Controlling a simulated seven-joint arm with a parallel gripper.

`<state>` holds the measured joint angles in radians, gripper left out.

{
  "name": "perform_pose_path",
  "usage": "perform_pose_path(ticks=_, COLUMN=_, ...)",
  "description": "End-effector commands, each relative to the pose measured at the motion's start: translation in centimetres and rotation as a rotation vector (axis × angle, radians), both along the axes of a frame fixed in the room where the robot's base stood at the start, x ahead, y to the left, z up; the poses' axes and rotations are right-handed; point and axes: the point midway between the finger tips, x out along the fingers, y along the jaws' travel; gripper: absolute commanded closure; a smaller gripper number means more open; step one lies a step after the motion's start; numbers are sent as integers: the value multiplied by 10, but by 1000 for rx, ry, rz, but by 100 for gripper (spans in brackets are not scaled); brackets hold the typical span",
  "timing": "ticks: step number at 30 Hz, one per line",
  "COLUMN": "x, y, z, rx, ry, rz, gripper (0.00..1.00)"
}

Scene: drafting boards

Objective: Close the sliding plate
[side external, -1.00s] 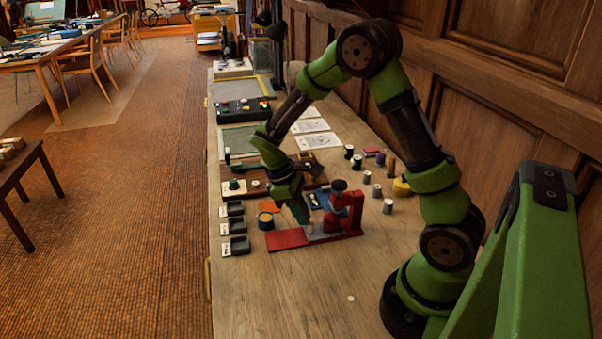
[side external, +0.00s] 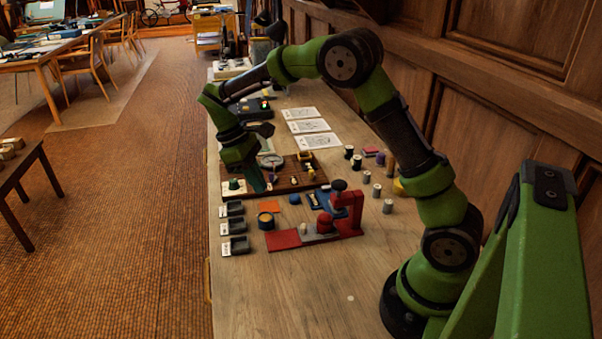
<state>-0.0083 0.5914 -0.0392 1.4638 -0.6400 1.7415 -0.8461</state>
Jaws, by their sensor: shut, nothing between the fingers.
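A red fixture (side external: 284,241) with a raised red block at its right end stands on the workbench. A grey plate (side external: 318,237) lies on its base, with a small pale knob (side external: 303,229) on it; this looks like the sliding plate. A red rounded part and a dark knob (side external: 339,185) are at the upright. How far the plate reaches under the upright is hard to tell. My gripper (side external: 261,188) points down over the brown board behind the fixture, shut and empty, apart from the plate.
The brown board (side external: 290,183) carries several small mechanisms. Small dark trays (side external: 235,227) line the left edge, beside a blue and yellow round pot (side external: 265,221). Several spools (side external: 388,206) stand to the right. The bench front is mostly clear.

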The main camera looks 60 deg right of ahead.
Motion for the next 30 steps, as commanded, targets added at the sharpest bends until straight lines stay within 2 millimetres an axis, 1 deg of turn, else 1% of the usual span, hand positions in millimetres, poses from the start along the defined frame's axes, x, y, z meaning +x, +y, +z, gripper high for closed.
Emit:
perform_pose_path(ticks=5, x=-11, y=-4, z=-24, rx=1, ry=6, rz=-2, gripper=100)
perform_pose_path(ticks=15, x=-36, y=-12, z=-91, rx=1, ry=5, rz=-2, gripper=100)
perform_pose_path(ticks=21, x=-62, y=-21, z=-89, rx=1, ry=0, rz=-3, gripper=100)
perform_pose_path(ticks=25, x=-71, y=-23, z=-89, rx=0, ry=-1, rz=-2, gripper=100)
perform_pose_path(ticks=30, x=-73, y=-24, z=-89, rx=0, ry=-1, rz=-2, gripper=100)
